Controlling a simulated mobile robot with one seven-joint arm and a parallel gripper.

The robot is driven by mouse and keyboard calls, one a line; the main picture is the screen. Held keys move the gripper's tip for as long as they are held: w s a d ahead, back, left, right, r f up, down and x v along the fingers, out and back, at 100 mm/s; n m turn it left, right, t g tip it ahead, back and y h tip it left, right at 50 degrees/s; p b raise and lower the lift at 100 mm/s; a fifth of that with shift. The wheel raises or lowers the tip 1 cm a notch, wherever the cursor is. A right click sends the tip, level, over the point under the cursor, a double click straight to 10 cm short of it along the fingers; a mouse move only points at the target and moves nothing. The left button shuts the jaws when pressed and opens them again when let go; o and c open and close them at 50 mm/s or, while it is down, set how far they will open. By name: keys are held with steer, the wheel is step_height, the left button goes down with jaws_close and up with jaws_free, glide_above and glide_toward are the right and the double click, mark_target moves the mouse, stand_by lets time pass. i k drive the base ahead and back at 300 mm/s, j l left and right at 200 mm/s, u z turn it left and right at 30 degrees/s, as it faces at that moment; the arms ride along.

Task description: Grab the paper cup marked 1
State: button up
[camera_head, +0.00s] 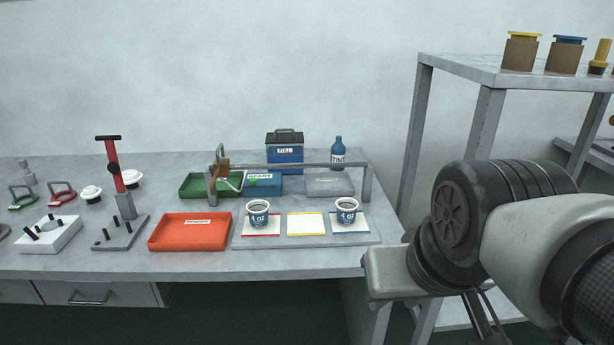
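The left cup (258,214) is on a red-edged square and the right cup (346,212) on a blue-edged square. Their labels seem to read "4 oz"; I cannot make out a mark 1 on either. My arm fills the right side, apart from both cups. Thin dark bars below its black joint, cut by the bottom edge, may be my gripper (482,318); its fingertips and opening do not show clearly.
An empty yellow-edged square (306,224) lies between the cups. An orange tray (189,232) is to their left. A metal bar frame (367,182) stands behind them, with a green tray (195,186), blue box (284,150) and blue bottle (338,152). A grey shelf (480,70) stands right.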

mark_target(258, 210)
steer(key=i+j+z, duration=0.15)
steer(key=j, duration=0.15)
steer(key=i+j+z, duration=0.1)
steer(key=j, duration=0.2)
steer(key=i+j+z, duration=0.15)
steer(key=j, duration=0.15)
steer(key=i+j+z, duration=0.1)
steer(key=j, duration=0.25)
